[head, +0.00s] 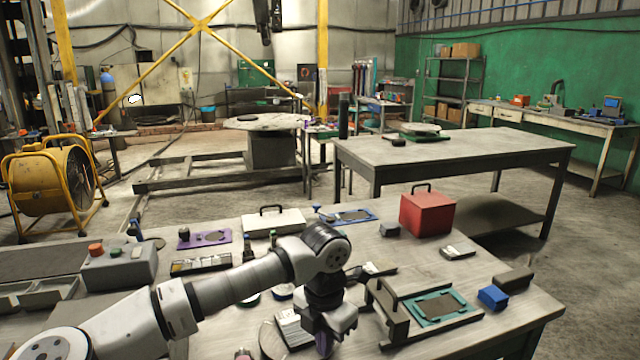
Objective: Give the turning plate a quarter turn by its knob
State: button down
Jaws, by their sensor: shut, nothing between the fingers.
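My gripper (325,347) points down over the front middle of the near workbench, at the end of my pale grey arm. It is shut with nothing held. A small purple part shows at its fingertips; I cannot tell what it belongs to. Just left of the gripper a round grey plate (268,338) lies on the bench, partly covered by a pale ribbed block. It may be the turning plate, but I see no clear knob on it. Further back left, a purple plate (205,239) with a grey oval and a dark knob (184,232) lies flat on the bench.
A stand with upright ends (388,312) and a teal frame (437,306) are right of my gripper. A blue block (493,297) sits near the right edge. A red box (427,214), a white case (274,222) and a grey button box (119,266) stand further back.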

jog(key=shift+d+f, duration=0.15)
jog(key=shift+f, duration=0.15)
jog(key=shift+w+d+b, duration=0.2)
jog(key=shift+w+b, duration=0.15)
jog(key=shift+w+d+b, duration=0.25)
jog(key=shift+w+b, duration=0.05)
jog(key=shift+w, duration=0.25)
jog(key=shift+w+d, duration=0.2)
jog(key=shift+w, duration=0.15)
dwell(0.5)
